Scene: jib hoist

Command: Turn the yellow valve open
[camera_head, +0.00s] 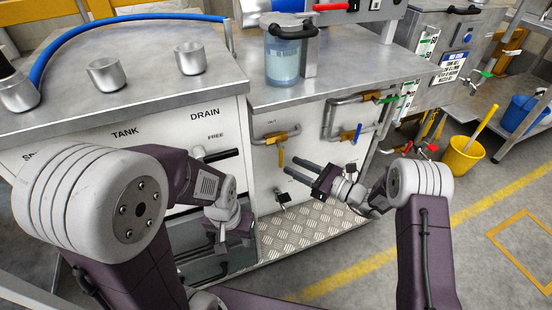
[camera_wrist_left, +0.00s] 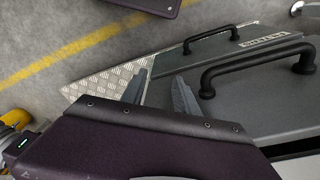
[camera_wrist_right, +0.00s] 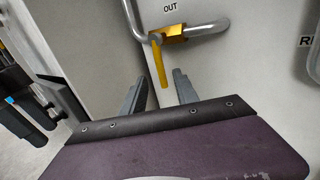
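The yellow valve has a brass body (camera_head: 276,138) on the OUT pipe of the white panel, and its yellow handle (camera_head: 281,157) hangs straight down. In the right wrist view, the handle (camera_wrist_right: 158,62) points down toward the space between my fingertips. My right gripper (camera_head: 290,166) is open and empty, just in front of and slightly below the handle; contact cannot be made out. Its fingers also show in the right wrist view (camera_wrist_right: 160,80). My left gripper (camera_wrist_left: 160,80) is open and empty, low over a grey drawer front with black handles (camera_wrist_left: 255,65).
A blue-handled valve (camera_head: 357,133) and a green-handled valve (camera_head: 386,99) sit on pipes to the right. The steel counter (camera_head: 345,76) overhangs the panel, with a clear jug (camera_head: 282,62) on it. A checker-plate step (camera_head: 305,232) lies below.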

